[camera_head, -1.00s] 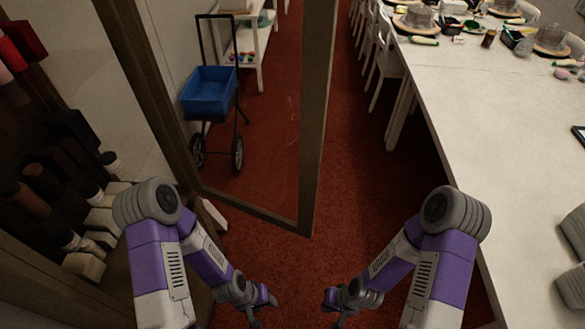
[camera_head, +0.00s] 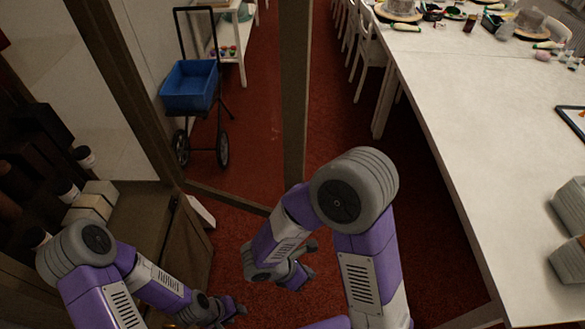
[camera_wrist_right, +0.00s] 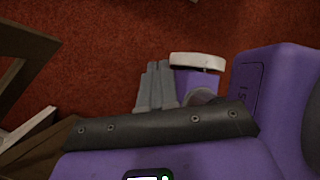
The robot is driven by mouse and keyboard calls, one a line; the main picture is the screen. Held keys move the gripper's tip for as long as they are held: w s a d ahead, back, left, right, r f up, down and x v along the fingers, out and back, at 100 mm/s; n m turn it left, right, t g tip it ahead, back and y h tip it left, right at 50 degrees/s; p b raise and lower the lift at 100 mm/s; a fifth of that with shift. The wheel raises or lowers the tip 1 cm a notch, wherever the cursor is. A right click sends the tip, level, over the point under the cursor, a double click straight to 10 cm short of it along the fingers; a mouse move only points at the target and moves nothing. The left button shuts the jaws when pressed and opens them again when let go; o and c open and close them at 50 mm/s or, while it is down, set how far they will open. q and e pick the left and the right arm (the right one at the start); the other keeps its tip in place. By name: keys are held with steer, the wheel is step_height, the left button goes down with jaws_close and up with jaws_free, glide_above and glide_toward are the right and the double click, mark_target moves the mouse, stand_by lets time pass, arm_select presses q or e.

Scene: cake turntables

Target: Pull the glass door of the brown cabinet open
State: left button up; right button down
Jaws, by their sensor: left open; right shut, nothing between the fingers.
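The glass door (camera_head: 294,110) of the brown cabinet (camera_head: 160,235) stands swung out from the cabinet front, its brown frame reaching toward the middle of the head view. The blue cart shows through its glass. My right gripper (camera_head: 308,262) is shut and empty, low in front of the door's lower free corner and apart from it; part of that corner is hidden behind my right arm. In the right wrist view the shut fingers (camera_wrist_right: 156,82) point at the red carpet. My left gripper (camera_head: 232,309) is open and empty, low beside the cabinet, touching nothing that I can see.
A blue cart (camera_head: 190,86) on wheels stands behind the glass. Dark bottles and pale boxes (camera_head: 93,203) sit on the cabinet at left. A long white table (camera_head: 470,130) with chairs runs along the right. Red carpet (camera_head: 335,125) lies open between door and table.

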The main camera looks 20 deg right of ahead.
steer(key=w+a+r+n+t+h+b, duration=0.1)
steer(key=w+r+n+t+h, duration=0.25)
steer(key=w+r+t, duration=0.45)
steer(key=n+t+b, duration=0.1)
steer(key=n+t, duration=0.2)
steer(key=t, duration=0.3)
glide_toward(298, 150)
steer(key=shift+h, duration=0.35)
steer(key=x, duration=0.3)
steer(key=b+x, duration=0.1)
steer(key=x, duration=0.2)
steer(key=shift+a+f, duration=0.15)
steer(key=shift+f, duration=0.1)
steer(key=shift+w+d, duration=0.3)
steer(key=shift+w, duration=0.1)
